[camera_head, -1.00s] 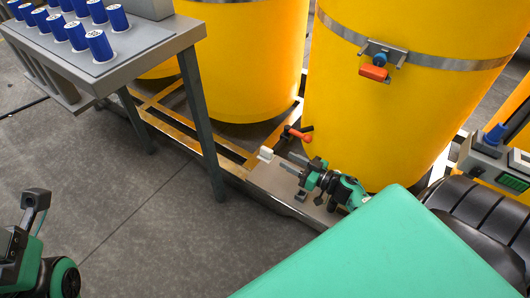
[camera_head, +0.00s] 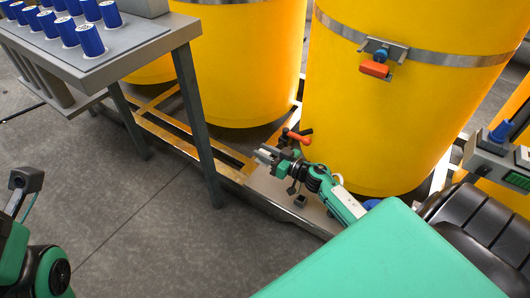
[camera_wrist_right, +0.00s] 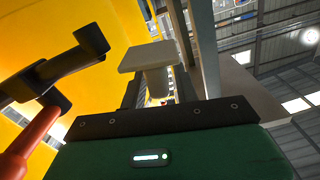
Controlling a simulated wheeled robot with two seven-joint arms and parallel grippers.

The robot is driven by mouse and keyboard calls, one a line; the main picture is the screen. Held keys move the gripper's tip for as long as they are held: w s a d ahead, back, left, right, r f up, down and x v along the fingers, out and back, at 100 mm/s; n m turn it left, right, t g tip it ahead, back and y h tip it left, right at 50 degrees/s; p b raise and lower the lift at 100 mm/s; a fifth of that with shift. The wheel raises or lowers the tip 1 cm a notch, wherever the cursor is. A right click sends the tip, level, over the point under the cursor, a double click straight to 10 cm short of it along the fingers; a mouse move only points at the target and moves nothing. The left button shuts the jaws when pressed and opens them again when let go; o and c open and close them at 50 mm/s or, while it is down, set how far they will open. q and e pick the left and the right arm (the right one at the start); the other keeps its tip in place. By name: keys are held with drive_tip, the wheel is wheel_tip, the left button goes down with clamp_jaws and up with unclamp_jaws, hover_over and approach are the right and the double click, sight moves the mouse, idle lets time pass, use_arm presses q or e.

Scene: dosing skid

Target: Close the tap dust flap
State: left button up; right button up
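A tap (camera_head: 299,137) with an orange-red lever and black parts is low at the front of the right yellow tank. In the right wrist view, the red lever (camera_wrist_right: 28,143) and a black part (camera_wrist_right: 62,65) are close at the left.
A grey table (camera_head: 150,55) with blue-capped containers (camera_head: 90,40) stands at the left, its leg (camera_head: 198,125) near the tap. Yellow tanks (camera_head: 395,120) stand behind on a skid frame (camera_head: 185,145). Open floor (camera_head: 140,220) lies in front. A second orange-and-blue fitting (camera_head: 375,66) is higher up.

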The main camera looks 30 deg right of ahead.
clamp_jaws()
